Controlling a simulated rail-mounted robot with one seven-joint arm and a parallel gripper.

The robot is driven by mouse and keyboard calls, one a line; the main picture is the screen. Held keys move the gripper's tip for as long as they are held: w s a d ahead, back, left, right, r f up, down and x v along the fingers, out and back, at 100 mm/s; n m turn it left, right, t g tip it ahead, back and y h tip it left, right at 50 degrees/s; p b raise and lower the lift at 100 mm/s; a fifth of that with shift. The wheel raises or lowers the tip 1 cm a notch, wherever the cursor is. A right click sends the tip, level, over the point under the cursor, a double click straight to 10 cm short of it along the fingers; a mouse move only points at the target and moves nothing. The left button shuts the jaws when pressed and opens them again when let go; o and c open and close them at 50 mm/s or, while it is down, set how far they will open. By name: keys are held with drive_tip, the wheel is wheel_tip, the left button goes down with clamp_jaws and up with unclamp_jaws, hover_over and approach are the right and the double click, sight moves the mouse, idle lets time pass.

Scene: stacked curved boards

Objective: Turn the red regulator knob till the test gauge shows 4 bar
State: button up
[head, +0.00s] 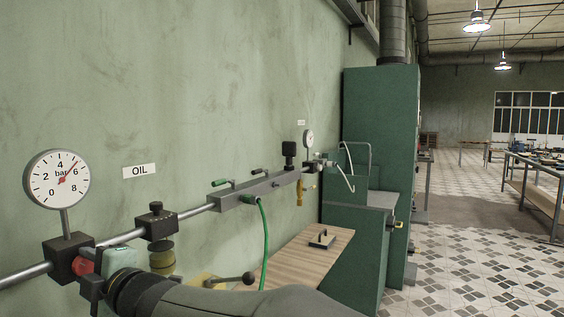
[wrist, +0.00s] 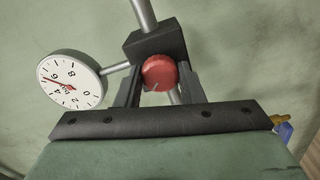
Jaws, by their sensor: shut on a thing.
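The red regulator knob (head: 82,266) sits on a black regulator block (head: 62,249) on the pipe, partly hidden by my gripper in the head view. In the wrist view, the red knob (wrist: 160,72) is between the two dark fingers of my gripper (wrist: 160,84), which is shut on it. The round white test gauge (head: 56,179) stands on a stem above the block. Its red needle points up and right, between 4 and 6, nearer 6. The gauge (wrist: 72,80) also shows tilted in the wrist view. My gripper (head: 90,279) is at lower left in the head view.
An OIL label (head: 139,171) is on the green wall. To the right along the pipe are a black fitting (head: 156,225), a grey manifold (head: 255,190) with a green hose (head: 264,236), and a second gauge (head: 308,138). A wooden bench (head: 300,256) stands below.

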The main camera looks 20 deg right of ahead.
drive_tip(key=shift+n+b, duration=1.8)
drive_tip(key=shift+b, duration=0.05)
drive_tip(key=shift+n+b, duration=2)
drive_tip(key=shift+n, duration=0.3)
drive_tip(key=shift+f+n+b, duration=0.1)
drive_tip(key=shift+n+b, duration=0.4)
drive_tip(key=shift+n, duration=0.7)
drive_tip(key=shift+n+b, duration=0.85)
drive_tip(key=shift+n, duration=0.75)
drive_tip(key=shift+n+b, duration=0.3)
drive_tip(key=shift+b, duration=0.15)
